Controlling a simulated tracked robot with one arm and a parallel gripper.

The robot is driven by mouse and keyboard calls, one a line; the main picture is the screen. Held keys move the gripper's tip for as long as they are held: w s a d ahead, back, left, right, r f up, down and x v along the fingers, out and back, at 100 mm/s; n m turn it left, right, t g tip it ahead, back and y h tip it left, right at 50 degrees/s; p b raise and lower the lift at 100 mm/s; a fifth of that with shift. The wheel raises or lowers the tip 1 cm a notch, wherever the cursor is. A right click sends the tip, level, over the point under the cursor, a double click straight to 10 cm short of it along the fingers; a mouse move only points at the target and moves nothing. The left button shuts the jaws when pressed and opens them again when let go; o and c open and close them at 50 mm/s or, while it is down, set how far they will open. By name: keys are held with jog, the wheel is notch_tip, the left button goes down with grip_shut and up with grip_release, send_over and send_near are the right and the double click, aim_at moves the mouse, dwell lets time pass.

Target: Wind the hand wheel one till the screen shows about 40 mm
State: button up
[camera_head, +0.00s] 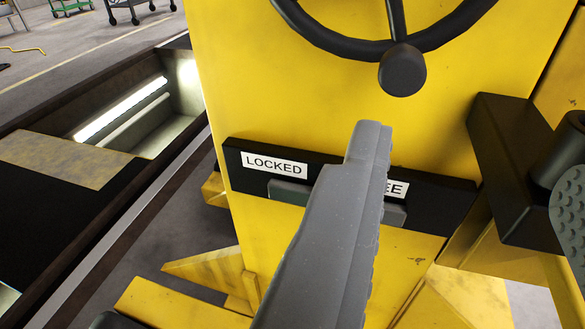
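The hand wheel (340,45) is black and shows only its lower rim and one spoke at the top of the camera view. Its round black knob (402,70) sits at the bottom of the rim. My gripper (472,125) is open: one long grey finger crosses the middle of the picture, and a dotted grey pad, which looks like the other finger, shows at the right edge. The knob appears above and between them, and nothing is gripped. The wheel's hub and upper part are out of the picture. No screen is in view.
The wheel is on a yellow column (240,70). Below it a black plate (440,198) carries a "LOCKED" label (273,165) and another ending in "EE", partly hidden by my finger. A black bracket (505,150) juts out at right. A lit pit (150,125) lies at left.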

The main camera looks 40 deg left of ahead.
aim_at(401, 85)
jog(key=shift+y, duration=0.5)
jog(key=p+x, duration=0.1)
jog(key=x, duration=0.3)
jog(key=a+f+p+x, duration=0.1)
jog(key=x, duration=0.3)
jog(key=f+p+x, duration=0.1)
jog(key=x, duration=0.3)
jog(key=shift+s+a, duration=0.25)
jog(key=shift+s, duration=0.1)
jog(key=shift+x, duration=0.85)
jog(key=shift+d, duration=0.1)
grip_shut()
